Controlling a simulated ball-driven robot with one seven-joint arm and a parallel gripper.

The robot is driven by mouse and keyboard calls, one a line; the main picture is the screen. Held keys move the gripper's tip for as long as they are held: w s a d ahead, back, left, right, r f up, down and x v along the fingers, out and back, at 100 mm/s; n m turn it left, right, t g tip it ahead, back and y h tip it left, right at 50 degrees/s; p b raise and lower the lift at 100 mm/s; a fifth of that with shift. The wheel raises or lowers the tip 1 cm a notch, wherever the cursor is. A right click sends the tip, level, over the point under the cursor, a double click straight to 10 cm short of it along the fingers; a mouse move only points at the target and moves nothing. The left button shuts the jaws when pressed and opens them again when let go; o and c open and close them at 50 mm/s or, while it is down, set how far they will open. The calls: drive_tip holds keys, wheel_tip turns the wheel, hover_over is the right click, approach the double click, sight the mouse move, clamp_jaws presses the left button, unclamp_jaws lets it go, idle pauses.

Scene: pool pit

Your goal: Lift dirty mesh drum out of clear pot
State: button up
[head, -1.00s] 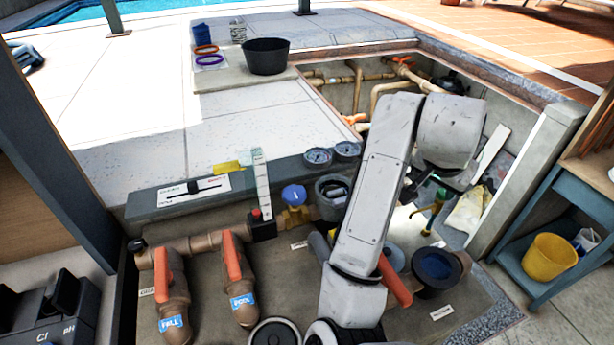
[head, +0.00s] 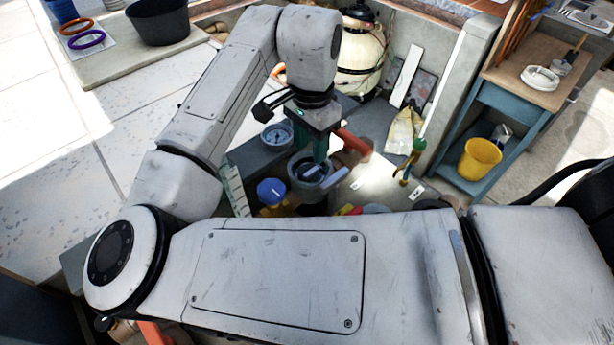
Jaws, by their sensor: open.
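The pot (head: 326,183) stands in the pit near the picture's middle, a round grey-rimmed opening seen from above. A dark round shape inside it (head: 307,173) looks like the mesh drum; its mesh and dirt are too small to make out. My gripper (head: 316,160) points down with teal fingers just over the pot's mouth. It is open and appears to hold nothing. The fingertips overlap the pot's opening in the picture, and I cannot tell whether they touch the drum. My own arm hides the front of the pit.
A blue-capped valve (head: 271,191) stands left of the pot, and a gauge (head: 277,134) sits behind it. A red-orange handle (head: 354,141) is close on the right. A black tub (head: 158,24) is on the deck at the upper left. A yellow bucket (head: 480,160) sits on a shelf.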

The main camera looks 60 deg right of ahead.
sight(311, 171)
drive_tip(key=shift+s+a+f+p, duration=0.1)
drive_tip(key=shift+f+p, duration=0.3)
drive_tip(key=shift+f, duration=1.1)
drive_tip(key=shift+s+f+p, duration=0.1)
drive_tip(key=shift+f+p, duration=0.3)
drive_tip(key=shift+f, duration=1.1)
clamp_jaws()
